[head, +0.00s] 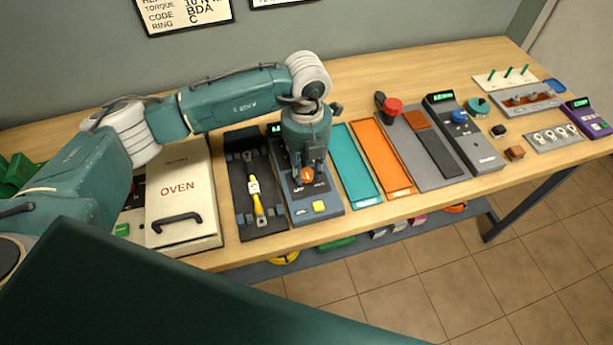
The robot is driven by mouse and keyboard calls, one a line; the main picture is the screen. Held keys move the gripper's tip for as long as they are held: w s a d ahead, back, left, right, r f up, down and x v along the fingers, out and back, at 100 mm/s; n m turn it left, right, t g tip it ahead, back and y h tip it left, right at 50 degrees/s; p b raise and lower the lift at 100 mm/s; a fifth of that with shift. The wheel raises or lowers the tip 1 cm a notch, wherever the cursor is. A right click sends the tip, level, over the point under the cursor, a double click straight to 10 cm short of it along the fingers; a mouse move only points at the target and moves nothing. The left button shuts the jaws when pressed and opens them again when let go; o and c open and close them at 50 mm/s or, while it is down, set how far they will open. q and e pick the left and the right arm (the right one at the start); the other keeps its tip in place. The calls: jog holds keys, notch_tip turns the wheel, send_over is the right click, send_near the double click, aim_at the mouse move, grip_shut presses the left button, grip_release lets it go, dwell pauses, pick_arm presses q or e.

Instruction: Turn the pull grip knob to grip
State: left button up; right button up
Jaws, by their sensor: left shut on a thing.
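An orange knob (307,175) sits on a blue-grey panel device (302,213) near the middle of the bench. The device has a yellow button at its front and a green display at its back, mostly hidden by my arm. My left gripper (308,179) points down over the device and is shut on the orange knob. The fingers hide part of the knob, and its pointer and the markings around it are too small to read. My right gripper is not in view.
A cream oven box (181,190) and a black tray (262,223) with a yellow-handled tool stand left of the device. Teal (351,165) and orange (380,158) trays lie close on its right. More devices fill the wooden bench (400,75) further right.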

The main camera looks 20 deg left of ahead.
pick_arm(q)
jog(key=m+b, duration=0.1)
jog(key=b, duration=0.1)
jog(key=m+b, duration=0.4)
jog(key=shift+w, duration=0.3)
jog(key=m+b, duration=0.2)
jog(key=shift+r+m+b, duration=0.1)
jog(key=shift+m+b, duration=0.2)
jog(key=shift+m, duration=0.1)
jog(key=shift+r+m+b, duration=0.1)
jog(key=shift+m+b, duration=0.25)
jog(key=shift+m, duration=0.05)
jog(key=shift+r, duration=0.1)
jog(key=o, duration=1.1)
jog(key=shift+c, duration=0.2)
jog(key=shift+o, duration=0.5)
jog(key=shift+s+d, duration=0.1)
